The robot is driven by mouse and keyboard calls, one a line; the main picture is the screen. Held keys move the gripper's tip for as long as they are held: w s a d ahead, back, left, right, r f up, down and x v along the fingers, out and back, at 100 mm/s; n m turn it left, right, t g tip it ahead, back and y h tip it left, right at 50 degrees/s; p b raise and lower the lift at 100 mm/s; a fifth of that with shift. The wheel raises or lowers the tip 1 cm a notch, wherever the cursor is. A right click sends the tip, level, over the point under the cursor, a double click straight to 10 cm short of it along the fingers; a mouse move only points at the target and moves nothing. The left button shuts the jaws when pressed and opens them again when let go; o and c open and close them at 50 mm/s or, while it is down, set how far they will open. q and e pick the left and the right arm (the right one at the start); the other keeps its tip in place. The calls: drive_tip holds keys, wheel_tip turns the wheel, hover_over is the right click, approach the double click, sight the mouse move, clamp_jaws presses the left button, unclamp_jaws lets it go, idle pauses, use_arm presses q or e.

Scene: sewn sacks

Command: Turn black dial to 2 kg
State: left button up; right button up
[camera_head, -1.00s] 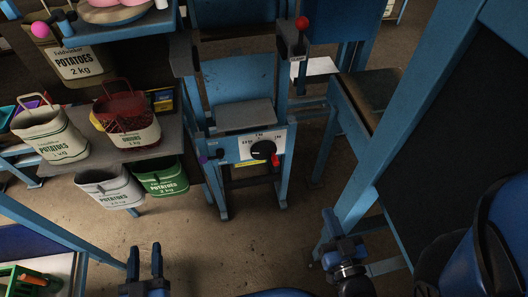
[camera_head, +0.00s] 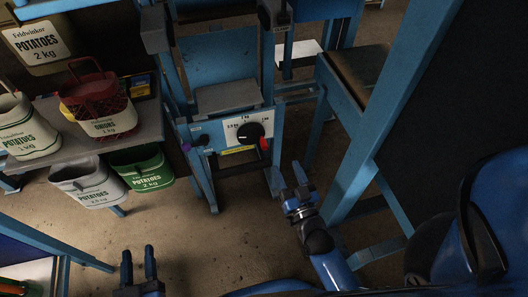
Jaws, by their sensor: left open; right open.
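The black dial (camera_head: 250,133) sits on the white panel (camera_head: 232,126) at the front of a blue stand. Small markings surround it, too small to read for certain. A red part (camera_head: 264,144) shows at its lower right. My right gripper (camera_head: 287,180) is open and empty, below and to the right of the dial and apart from it. My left gripper (camera_head: 138,264) is open and empty low in the picture, over the floor and far from the dial.
A grey plate (camera_head: 227,97) lies on the stand above the panel. Sacks of potatoes (camera_head: 140,170) and onions (camera_head: 98,112) are on the left. A blue post (camera_head: 385,110) rises on the right. The floor before the stand is clear.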

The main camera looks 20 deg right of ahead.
drive_tip(key=w+a+f+m+b, duration=0.1)
drive_tip(key=w+a+f+b, duration=0.15)
drive_tip(key=w+f, duration=0.75)
drive_tip(key=g+h, duration=0.2)
approach(265, 149)
drive_tip(key=w, duration=0.1)
use_arm(q)
wheel_tip(265, 149, down, 7)
drive_tip(key=b, duration=0.3)
drive_tip(key=shift+r, duration=0.15)
use_arm(e)
drive_tip(key=w, duration=1)
drive_tip(key=shift+w+d+f, duration=0.1)
drive_tip(key=shift+w+d, duration=0.15)
drive_tip(key=shift+w, duration=0.1)
clamp_jaws()
